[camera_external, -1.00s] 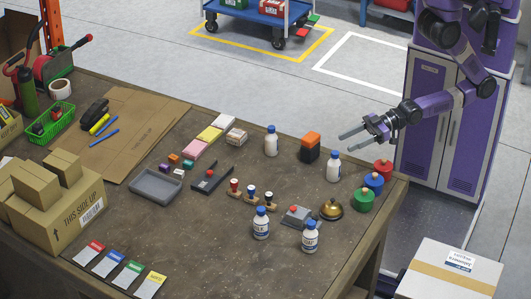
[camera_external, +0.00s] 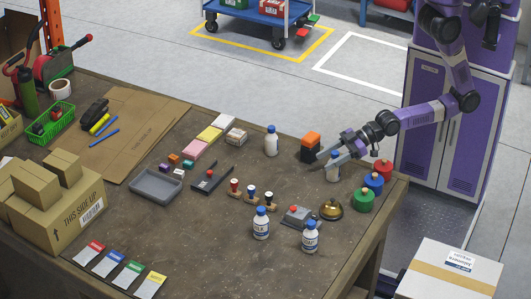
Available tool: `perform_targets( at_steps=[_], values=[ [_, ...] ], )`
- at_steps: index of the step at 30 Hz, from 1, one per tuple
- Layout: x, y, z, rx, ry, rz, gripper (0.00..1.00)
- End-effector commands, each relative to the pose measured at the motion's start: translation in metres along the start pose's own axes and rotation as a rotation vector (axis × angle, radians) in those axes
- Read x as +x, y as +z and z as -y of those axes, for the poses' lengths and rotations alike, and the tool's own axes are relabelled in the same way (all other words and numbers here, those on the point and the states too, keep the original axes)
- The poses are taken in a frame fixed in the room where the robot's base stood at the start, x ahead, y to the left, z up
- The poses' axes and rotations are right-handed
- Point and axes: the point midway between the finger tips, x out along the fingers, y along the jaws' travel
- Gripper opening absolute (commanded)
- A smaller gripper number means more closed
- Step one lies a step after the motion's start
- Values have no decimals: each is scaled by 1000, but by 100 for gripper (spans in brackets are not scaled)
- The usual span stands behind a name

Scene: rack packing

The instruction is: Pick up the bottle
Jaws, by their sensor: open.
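Several white bottles with blue caps stand upright on the brown table. One bottle (camera_external: 333,173) is at the right, partly hidden by my gripper. Another bottle (camera_external: 271,141) stands at the back middle. Two more, a bottle (camera_external: 261,223) and a bottle (camera_external: 310,237), stand near the front. My gripper (camera_external: 328,161) is open, with its fingers pointing left and down at the upper part of the right bottle. I cannot tell whether the fingers are around it, touching it or in front of it.
An orange-and-black box (camera_external: 310,147) stands close to my fingers. Red, blue and green (camera_external: 363,200) round knobbed items line the right edge. A brass bell (camera_external: 331,209), a grey box with a red button (camera_external: 297,215) and several stamps (camera_external: 251,192) are nearby. The front middle of the table is clear.

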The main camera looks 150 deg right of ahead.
Motion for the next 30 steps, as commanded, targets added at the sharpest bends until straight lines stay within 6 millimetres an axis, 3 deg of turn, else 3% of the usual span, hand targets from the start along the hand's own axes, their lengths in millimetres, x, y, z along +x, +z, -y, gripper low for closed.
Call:
perform_targets(
  at_steps=[9, 17, 30],
  values=[
    [5, 0, 0, 0, -1, 0, 50],
    [5, 0, 0, 0, -1, 0, 0],
    [3, -4, 0, 0, -1, -3, 0]
  ],
)
